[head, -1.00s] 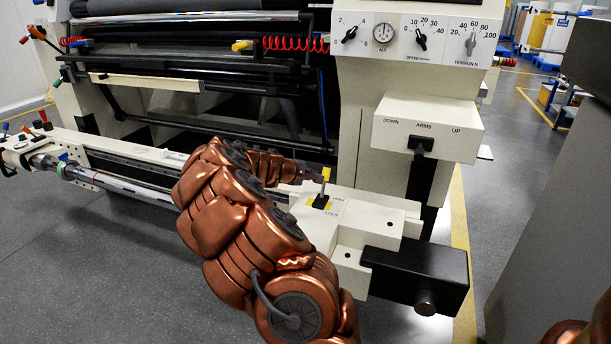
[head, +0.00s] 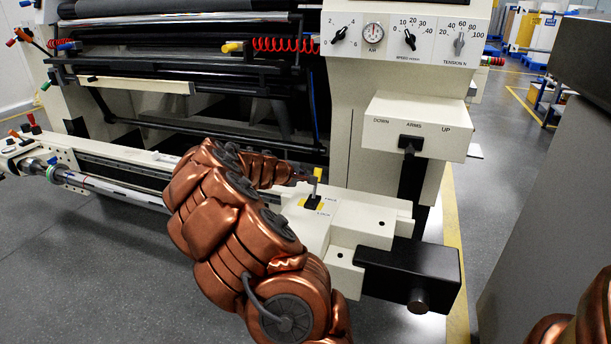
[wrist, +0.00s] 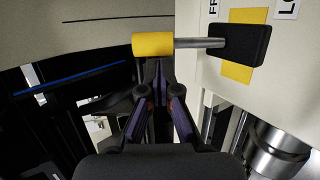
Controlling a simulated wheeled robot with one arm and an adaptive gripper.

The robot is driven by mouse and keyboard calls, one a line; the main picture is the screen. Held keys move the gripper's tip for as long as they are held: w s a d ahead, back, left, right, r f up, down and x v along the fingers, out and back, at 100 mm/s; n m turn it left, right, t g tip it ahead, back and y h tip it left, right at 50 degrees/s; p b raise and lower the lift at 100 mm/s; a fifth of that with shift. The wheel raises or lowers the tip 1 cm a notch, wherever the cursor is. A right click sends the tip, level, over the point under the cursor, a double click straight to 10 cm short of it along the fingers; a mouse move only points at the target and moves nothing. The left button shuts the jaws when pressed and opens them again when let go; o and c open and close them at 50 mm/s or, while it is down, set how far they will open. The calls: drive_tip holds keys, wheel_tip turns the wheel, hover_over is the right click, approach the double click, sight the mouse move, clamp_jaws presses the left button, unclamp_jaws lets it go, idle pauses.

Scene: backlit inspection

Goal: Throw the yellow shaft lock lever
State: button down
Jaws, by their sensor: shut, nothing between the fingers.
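The yellow-knobbed shaft lock lever (head: 318,173) stands on the cream housing at the end of the long rail. Its metal stem rises from a black base (head: 312,203) on a yellow patch, between the FREE and LOCK labels. In the wrist view the yellow knob (wrist: 153,45) lies just beyond my fingertips, with the stem running right to the black base (wrist: 238,45). My gripper (wrist: 158,75) is shut with nothing between its fingers. Its tips are at or very near the knob's edge; I cannot tell whether they touch. In the head view my gripper (head: 306,180) is left of the lever.
A black block (head: 408,272) juts out at front right. The shaft (head: 110,190) runs along the rail at left.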

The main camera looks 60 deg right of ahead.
drive_tip(key=shift+d+f, duration=0.1)
idle(0.4)
drive_tip(key=shift+w+d+f, duration=0.1)
drive_tip(key=shift+d+f, duration=0.25)
drive_tip(key=shift+d, duration=0.25)
drive_tip(key=shift+w+d+f+b, duration=0.15)
drive_tip(key=shift+w+b, duration=0.05)
drive_tip(key=shift+w, duration=0.45)
drive_tip(key=shift+w+d+f+b, duration=0.15)
drive_tip(key=shift+w+b, duration=0.05)
drive_tip(key=shift+w, duration=0.4)
drive_tip(key=shift+w+d+f, duration=0.2)
drive_tip(key=shift+w+d, duration=0.05)
drive_tip(key=shift+w, duration=0.45)
drive_tip(key=p+v, duration=0.3)
drive_tip(key=v, duration=0.7)
